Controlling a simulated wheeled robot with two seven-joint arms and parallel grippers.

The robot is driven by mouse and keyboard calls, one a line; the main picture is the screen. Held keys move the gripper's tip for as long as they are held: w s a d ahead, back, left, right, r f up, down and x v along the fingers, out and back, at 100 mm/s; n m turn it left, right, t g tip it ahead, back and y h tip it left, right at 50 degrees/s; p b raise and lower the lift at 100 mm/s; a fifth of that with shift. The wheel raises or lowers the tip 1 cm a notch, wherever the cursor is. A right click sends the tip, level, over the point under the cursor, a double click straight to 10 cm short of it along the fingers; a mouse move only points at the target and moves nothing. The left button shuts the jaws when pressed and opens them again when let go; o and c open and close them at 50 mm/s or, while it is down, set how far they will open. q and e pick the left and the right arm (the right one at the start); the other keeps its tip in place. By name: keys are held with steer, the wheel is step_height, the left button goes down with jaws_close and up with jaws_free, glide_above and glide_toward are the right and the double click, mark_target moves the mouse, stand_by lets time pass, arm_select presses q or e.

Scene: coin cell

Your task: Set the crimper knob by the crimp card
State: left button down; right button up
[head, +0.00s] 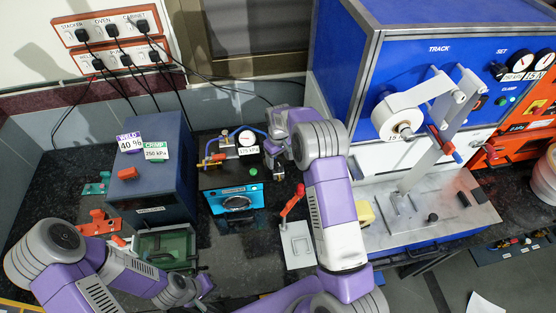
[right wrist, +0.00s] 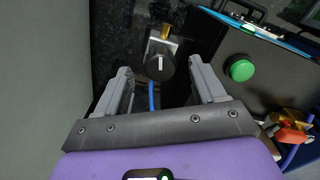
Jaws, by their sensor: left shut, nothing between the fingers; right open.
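The crimp card (head: 154,150) reads "CRIMP 250 kPa" and is on the blue cabinet at left. The crimper (head: 222,181) is a dark box with a teal front, a round gauge (head: 246,138), a "175 kPa" label (head: 248,151) and a green button (head: 253,171). In the right wrist view, the black knob (right wrist: 160,67) has a white line pointing roughly up the picture. My right gripper (head: 278,172) is at the crimper's right side, open, its fingertips (right wrist: 160,82) on either side of the knob without visible contact. My left gripper (head: 200,291) is shut and empty at lower left.
A weld card (head: 130,143) reads "40 %". A red-handled lever device (head: 297,243) stands just right of the crimper. The green button also shows in the right wrist view (right wrist: 241,70), near the right finger. A green tray (head: 165,246) lies near my left arm.

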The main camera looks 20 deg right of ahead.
mark_target(278, 162)
steer(key=shift+w+f, duration=0.2)
steer(key=shift+f, duration=1.25)
arm_select(q)
steer(key=shift+w+r, duration=0.15)
arm_select(e)
steer(key=shift+s, duration=0.1)
steer(key=c, duration=1.1)
steer(key=shift+o, duration=0.2)
arm_select(q)
steer(key=shift+f, duration=0.2)
arm_select(e)
steer(key=m+b, duration=0.2)
steer(key=m, duration=0.1)
steer(key=shift+m, duration=0.3)
arm_select(q)
steer(key=shift+f+b, duration=0.7)
steer(key=shift+f, duration=0.95)
arm_select(e)
steer(key=shift+m, duration=1.8)
